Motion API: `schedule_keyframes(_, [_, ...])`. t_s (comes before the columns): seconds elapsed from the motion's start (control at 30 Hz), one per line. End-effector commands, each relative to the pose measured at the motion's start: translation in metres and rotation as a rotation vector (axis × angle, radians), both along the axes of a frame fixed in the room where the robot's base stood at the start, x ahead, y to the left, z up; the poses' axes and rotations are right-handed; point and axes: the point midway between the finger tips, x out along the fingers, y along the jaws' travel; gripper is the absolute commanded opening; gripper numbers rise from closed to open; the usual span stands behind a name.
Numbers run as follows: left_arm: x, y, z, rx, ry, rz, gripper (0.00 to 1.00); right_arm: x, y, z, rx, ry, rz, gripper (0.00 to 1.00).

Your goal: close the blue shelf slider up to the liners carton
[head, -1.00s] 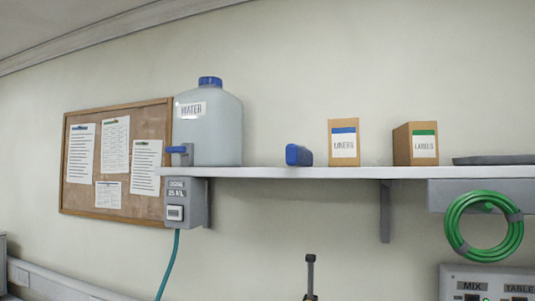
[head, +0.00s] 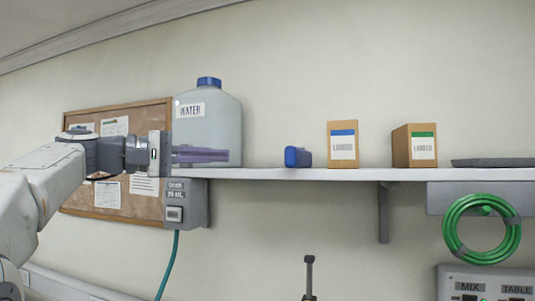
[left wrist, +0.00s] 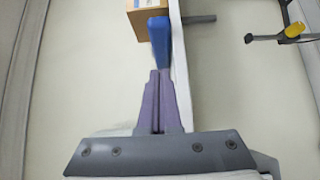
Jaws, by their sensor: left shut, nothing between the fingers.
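The blue shelf slider (head: 297,156) is a blue block on the white wall shelf (head: 270,173), with bare shelf between it and the carton. The liners carton (head: 343,145), brown with a blue-banded label, stands upright to its right. My left gripper (head: 228,155) is shut and empty at shelf height, in front of the water jug. Its tips point right at the slider, with a gap between them in the head view. In the left wrist view the purple fingers (left wrist: 158,73) line up with the slider (left wrist: 160,38), and the carton (left wrist: 147,20) is beyond it. My right gripper is not in view.
The water jug (head: 208,112) stands at the shelf's left end, partly behind my fingers. The labels carton (head: 414,147) and a dark flat tray (head: 495,162) are farther right. A green hose coil (head: 449,230) hangs below the shelf. A grey dispenser box (head: 197,202) is under the jug.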

Motion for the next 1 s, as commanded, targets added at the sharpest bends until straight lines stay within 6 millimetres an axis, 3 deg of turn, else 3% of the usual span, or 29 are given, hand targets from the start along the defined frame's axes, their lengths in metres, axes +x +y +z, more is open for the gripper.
schedule_keyframes(0.33, [0.033,-0.069,0.004,0.000,0.004,-0.005,0.00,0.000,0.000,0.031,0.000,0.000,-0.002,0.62])
schedule_keyframes(0.5, [0.024,-0.092,0.003,0.001,0.000,-0.003,0.00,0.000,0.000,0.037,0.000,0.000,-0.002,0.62])
schedule_keyframes(0.7, [0.021,-0.103,0.000,0.002,0.001,0.000,0.00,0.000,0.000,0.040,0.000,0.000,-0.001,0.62])
schedule_keyframes(1.0, [0.021,-0.104,0.000,0.001,0.000,0.001,0.00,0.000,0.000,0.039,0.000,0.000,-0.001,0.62])
